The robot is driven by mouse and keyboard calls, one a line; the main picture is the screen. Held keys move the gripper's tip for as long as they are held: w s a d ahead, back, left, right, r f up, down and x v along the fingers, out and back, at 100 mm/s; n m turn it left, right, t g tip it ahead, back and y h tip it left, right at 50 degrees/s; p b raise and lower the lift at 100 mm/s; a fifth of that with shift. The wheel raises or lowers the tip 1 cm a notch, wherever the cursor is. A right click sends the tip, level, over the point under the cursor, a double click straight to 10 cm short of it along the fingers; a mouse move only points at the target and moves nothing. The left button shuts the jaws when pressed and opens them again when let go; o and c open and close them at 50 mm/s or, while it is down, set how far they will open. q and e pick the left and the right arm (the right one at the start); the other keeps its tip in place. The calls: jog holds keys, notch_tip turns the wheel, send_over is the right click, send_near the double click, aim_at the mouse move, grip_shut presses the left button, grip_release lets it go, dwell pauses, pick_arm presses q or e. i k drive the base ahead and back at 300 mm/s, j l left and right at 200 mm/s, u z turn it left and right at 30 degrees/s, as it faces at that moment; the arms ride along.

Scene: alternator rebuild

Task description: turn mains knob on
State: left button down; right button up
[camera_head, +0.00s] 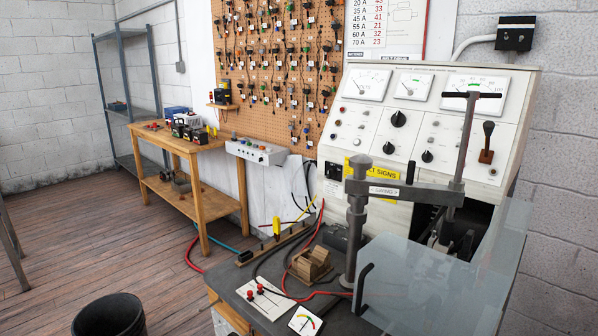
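The cream test console (470,130) stands on the right, with three dial meters (413,86) along its top. Its sloped front carries several round black knobs: a larger upper one (398,118), a smaller one (388,148) below it and another (427,156) to the right. A black switch block (333,171) sits at the panel's lower left. The labels are too small to read, so I cannot tell which control is the mains knob or its setting. Neither of my grippers is in view.
A grey clamp post (357,220) and a T-handle (471,96) stand before the console, partly covering its panel. A clear shield (430,285) covers the bench's right front. A wooden block (310,265) and red cables lie on the bench (240,290). A black bucket (110,316) stands on the floor.

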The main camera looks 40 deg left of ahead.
aim_at(331, 173)
jog(key=u, duration=0.95)
jog(key=j, duration=0.15)
jog(key=i+z, duration=0.05)
